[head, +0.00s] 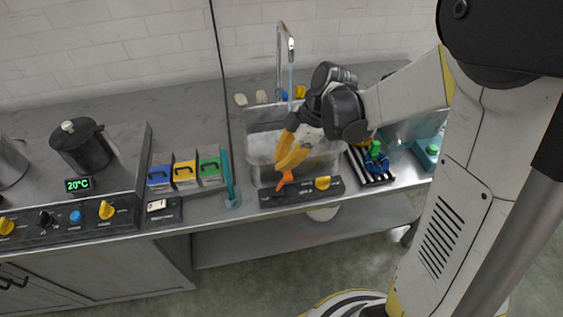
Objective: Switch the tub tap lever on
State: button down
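A metal tub (258,150) is set in the counter. A tall metal tap (280,50) stands behind it, with a pale blue streak like water below its spout. An orange lever (285,180) sticks up from the left of a dark panel (305,194) at the tub's front edge. A yellow knob (322,183) is on the panel's right. My gripper (288,164), with yellow fingers, reaches down over the tub, its tips just above or at the lever. Contact is unclear. The fingers overlap in view, so their opening cannot be told. The gripper hides part of the tub.
Blue, yellow and green bins (184,172) and a teal holder (232,198) stand left of the tub. A black-and-white rack (370,165) is close on its right. A dark pot (82,147) and a 20°C display (78,185) are farther left.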

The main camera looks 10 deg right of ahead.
jog(key=p+v, duration=0.4)
jog(key=v, duration=0.5)
jog(key=shift+d, duration=0.35)
